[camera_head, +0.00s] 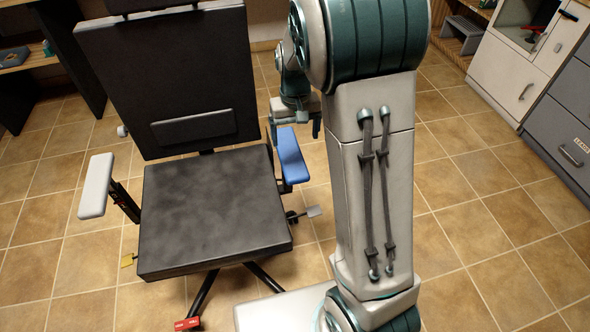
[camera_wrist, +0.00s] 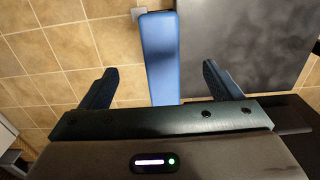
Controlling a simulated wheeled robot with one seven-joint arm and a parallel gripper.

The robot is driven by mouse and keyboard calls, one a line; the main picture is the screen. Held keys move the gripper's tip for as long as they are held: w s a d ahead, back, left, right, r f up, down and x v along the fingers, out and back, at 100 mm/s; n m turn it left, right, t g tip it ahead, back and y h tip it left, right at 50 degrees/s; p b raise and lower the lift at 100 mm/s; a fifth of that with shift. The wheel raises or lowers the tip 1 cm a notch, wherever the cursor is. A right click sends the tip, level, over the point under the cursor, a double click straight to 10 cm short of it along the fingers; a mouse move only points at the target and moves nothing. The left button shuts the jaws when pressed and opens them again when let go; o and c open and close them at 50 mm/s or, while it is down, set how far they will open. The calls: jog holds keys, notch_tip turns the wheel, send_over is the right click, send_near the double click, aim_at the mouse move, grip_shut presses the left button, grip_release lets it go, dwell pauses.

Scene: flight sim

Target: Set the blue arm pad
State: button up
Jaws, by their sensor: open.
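The blue arm pad (camera_head: 292,156) is on the right side of a black office chair (camera_head: 213,215), beside its seat. In the wrist view the blue arm pad (camera_wrist: 161,58) runs lengthwise between the two fingers, with a gap on each side. My gripper (camera_wrist: 157,82) is open, with nothing held. In the head view my gripper (camera_head: 296,122) is just above the far end of the blue pad, partly hidden by my arm. I cannot tell its exact height above the pad.
A white arm pad (camera_head: 96,186) is on the chair's left side, on a black post. A dark desk (camera_head: 72,60) stands at the left. White and grey cabinets (camera_head: 518,62) stand at the right. Tiled floor (camera_head: 470,200) is clear right of my arm.

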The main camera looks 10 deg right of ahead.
aim_at(295, 168)
notch_tip(295, 168, down, 13)
jog(key=b, duration=0.3)
jog(key=shift+f, duration=0.15)
jog(key=c, duration=1.4)
jog(key=shift+r+p, duration=1.25)
jog(key=shift+r, duration=0.4)
jog(key=shift+f, duration=0.1)
jog(key=o, duration=1.4)
